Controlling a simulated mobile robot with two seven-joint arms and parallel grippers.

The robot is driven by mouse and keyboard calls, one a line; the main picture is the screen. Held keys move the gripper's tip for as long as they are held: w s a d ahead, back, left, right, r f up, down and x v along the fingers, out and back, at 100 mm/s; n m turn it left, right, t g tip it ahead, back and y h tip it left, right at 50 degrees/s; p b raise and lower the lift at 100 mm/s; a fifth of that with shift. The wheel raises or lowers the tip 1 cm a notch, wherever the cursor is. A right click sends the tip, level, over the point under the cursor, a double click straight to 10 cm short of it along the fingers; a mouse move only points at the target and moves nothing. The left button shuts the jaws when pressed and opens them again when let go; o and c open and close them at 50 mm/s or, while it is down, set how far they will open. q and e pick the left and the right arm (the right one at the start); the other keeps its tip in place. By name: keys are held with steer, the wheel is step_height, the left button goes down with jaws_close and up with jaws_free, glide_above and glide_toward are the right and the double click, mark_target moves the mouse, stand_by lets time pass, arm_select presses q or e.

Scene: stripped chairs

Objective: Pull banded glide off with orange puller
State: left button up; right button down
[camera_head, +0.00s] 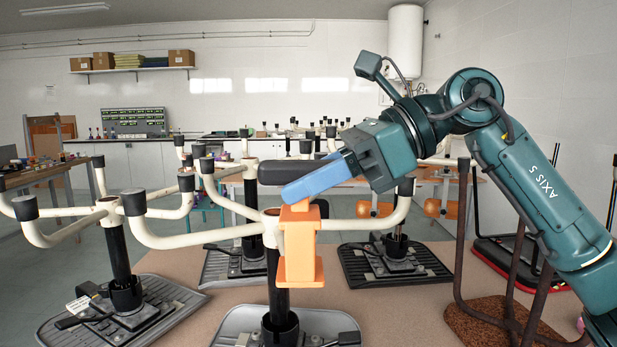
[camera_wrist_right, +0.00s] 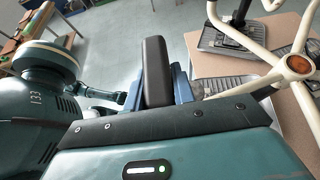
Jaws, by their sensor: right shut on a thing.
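My right gripper (camera_head: 305,185) has blue fingers shut on the orange puller (camera_head: 300,250), which hangs upright below them in front of the nearest chair base's hub. A dark padded bar (camera_head: 284,173), seemingly the puller's handle, lies between the fingers; it also shows in the right wrist view (camera_wrist_right: 156,70). The nearest upturned chair base (camera_head: 195,238) has cream legs ending in dark glides, one at the left (camera_head: 133,202) and one at the right (camera_head: 406,187). I cannot make out a band on any glide. Whether the puller touches a leg or glide is unclear. My left gripper is out of view.
Another upturned base (camera_head: 75,222) stands at the left, with several more behind. Their grey mats (camera_head: 395,262) lie on a brown surface (camera_head: 400,310). Dark bent tubes (camera_head: 462,240) rise at the right, below my right arm.

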steer(key=shift+w+p, duration=1.1)
steer(key=shift+w, duration=0.75)
stand_by(0.6)
steer(key=shift+w+r+p, duration=0.1)
steer(key=shift+r+p, duration=0.45)
steer(key=shift+r, duration=0.4)
stand_by(0.5)
steer(key=shift+r, duration=0.2)
steer(key=shift+f, duration=0.15)
steer(key=shift+r+p, duration=0.55)
steer(key=shift+p, duration=0.1)
steer(key=shift+r, duration=2.6)
stand_by(0.5)
